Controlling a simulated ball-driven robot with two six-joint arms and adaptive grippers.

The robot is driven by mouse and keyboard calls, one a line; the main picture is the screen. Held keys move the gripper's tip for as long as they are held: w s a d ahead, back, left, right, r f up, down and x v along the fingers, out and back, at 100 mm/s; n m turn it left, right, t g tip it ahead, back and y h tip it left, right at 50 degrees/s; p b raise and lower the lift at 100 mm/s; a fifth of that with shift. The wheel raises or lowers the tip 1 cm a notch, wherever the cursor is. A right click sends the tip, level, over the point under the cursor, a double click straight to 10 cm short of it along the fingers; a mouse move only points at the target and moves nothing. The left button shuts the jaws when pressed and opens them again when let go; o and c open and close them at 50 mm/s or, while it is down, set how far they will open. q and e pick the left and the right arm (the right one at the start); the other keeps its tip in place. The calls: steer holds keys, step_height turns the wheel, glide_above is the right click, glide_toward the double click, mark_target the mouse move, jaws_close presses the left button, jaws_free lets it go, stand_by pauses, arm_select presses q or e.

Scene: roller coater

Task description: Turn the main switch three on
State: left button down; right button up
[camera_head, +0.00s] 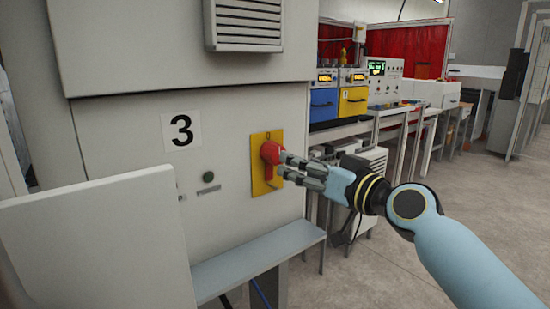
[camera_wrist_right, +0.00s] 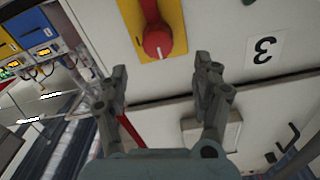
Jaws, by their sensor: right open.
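The main switch three is a red rotary handle (camera_head: 271,152) on a yellow plate (camera_head: 261,185), on the grey cabinet front right of the label "3" (camera_head: 181,130). In the right wrist view the red handle (camera_wrist_right: 157,42) lies just ahead of the fingertips, roughly between their lines. My right gripper (camera_head: 284,167) is open, its fingertips close to the handle's right side in the head view. It also shows in the wrist view (camera_wrist_right: 163,75) with its fingers apart and nothing between them. Whether a finger touches the handle cannot be told. My left gripper is not in view.
A dark green button (camera_head: 208,177) sits below the label. A grey ledge (camera_head: 258,256) juts out under the switch, and a pale panel (camera_head: 100,245) stands at the lower left. Benches with blue and yellow machines (camera_head: 354,103) stand behind at the right.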

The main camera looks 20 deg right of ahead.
mark_target(279, 155)
steer(key=x, duration=0.8)
steer(key=shift+d+f+p, duration=0.1)
steer(key=shift+p, duration=0.3)
steer(key=shift+w+f, duration=0.1)
steer(key=shift+w, duration=0.5)
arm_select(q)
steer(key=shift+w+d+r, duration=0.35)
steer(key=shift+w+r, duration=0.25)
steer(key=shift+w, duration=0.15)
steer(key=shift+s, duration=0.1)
arm_select(e)
steer(key=shift+c, duration=1.1)
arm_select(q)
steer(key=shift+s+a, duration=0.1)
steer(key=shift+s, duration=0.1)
arm_select(e)
steer(key=c, duration=0.9)
